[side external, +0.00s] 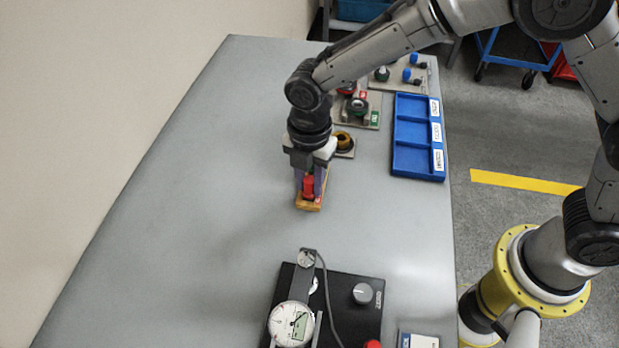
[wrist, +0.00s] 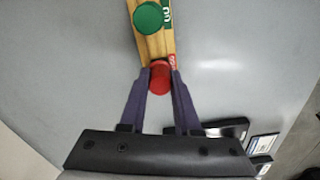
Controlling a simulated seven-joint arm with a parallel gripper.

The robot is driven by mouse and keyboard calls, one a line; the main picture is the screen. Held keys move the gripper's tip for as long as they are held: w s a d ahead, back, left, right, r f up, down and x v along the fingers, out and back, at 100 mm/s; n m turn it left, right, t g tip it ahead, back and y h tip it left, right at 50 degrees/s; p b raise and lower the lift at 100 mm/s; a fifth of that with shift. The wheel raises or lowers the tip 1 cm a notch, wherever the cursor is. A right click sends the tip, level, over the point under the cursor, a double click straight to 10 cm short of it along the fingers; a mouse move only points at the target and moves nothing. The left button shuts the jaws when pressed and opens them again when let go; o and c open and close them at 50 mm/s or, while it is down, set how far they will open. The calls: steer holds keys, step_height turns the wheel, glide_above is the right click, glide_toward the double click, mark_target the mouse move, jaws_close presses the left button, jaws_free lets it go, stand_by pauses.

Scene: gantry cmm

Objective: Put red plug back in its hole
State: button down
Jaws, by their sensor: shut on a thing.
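My gripper (side external: 310,178) points down over a small wooden block (side external: 307,206) on the grey table. It is shut on the red plug (side external: 309,186), with a finger on each side. In the wrist view the red plug (wrist: 160,78) is between the fingertips, at the near end of the wooden block (wrist: 155,45), next to a red label. A green plug (wrist: 148,17) with a green label stands farther along the block. The red plug's hole is hidden, and I cannot tell how far the plug's lower end is inside it.
A black gauge stand with a dial (side external: 291,324) stands at the front. A blue divided tray (side external: 418,172) lies to the right. Behind my gripper are a block with a dark yellow ring (side external: 343,140) and several plug boards. The table's left side is clear.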

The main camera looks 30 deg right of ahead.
mark_target(310, 179)
steer(key=shift+f, duration=0.15)
stand_by(0.3)
steer(key=shift+c, duration=0.7)
jaws_free()
steer(key=shift+r, duration=3.55)
steer(key=shift+d, duration=0.1)
